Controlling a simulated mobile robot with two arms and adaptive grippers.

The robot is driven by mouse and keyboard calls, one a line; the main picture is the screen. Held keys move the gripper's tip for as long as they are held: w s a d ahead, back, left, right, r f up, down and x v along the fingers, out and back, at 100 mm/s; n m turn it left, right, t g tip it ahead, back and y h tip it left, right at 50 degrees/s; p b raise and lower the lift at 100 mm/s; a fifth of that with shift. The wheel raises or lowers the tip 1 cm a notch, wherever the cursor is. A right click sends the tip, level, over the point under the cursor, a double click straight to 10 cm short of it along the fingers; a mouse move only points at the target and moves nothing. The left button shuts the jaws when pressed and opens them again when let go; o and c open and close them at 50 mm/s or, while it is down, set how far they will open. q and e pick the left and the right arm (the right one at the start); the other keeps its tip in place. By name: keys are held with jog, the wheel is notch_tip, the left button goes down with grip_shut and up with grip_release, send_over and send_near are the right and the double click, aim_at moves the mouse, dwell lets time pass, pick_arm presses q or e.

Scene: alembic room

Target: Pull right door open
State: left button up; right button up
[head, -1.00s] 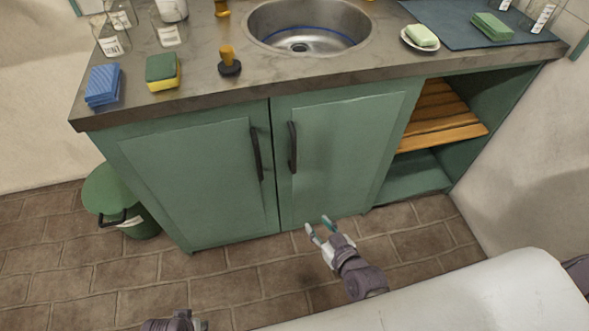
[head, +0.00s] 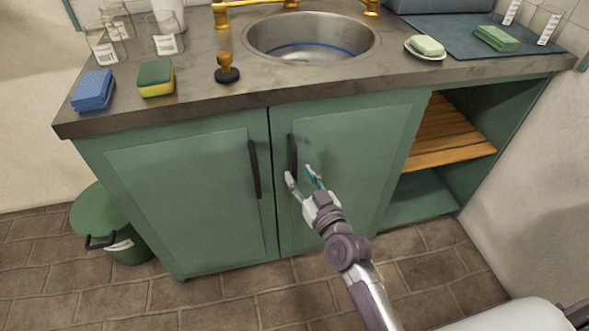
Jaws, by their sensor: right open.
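The right door (head: 350,165) is a green cabinet panel under the sink counter, and it is closed. Its dark vertical handle (head: 292,155) is near the door's left edge. My right gripper (head: 301,176) is open in front of this door, with its fingertips close to the lower part of the handle. I cannot tell whether a finger touches the handle. The left door (head: 185,200) is also closed, with its own dark handle (head: 254,169). My left gripper is not in view.
An open shelf bay (head: 440,150) with a slatted wooden shelf is right of the doors. A green bin (head: 105,225) stands at the left. The countertop (head: 200,100) holds sponges, a stamp-like tool, glassware and a soap dish. The tiled floor (head: 240,298) in front is clear.

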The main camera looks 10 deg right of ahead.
aim_at(296, 170)
jog(key=shift+w+a, duration=0.2)
jog(key=shift+w, duration=0.7)
jog(key=shift+w+a, duration=0.15)
jog(key=shift+w, duration=0.75)
grip_shut()
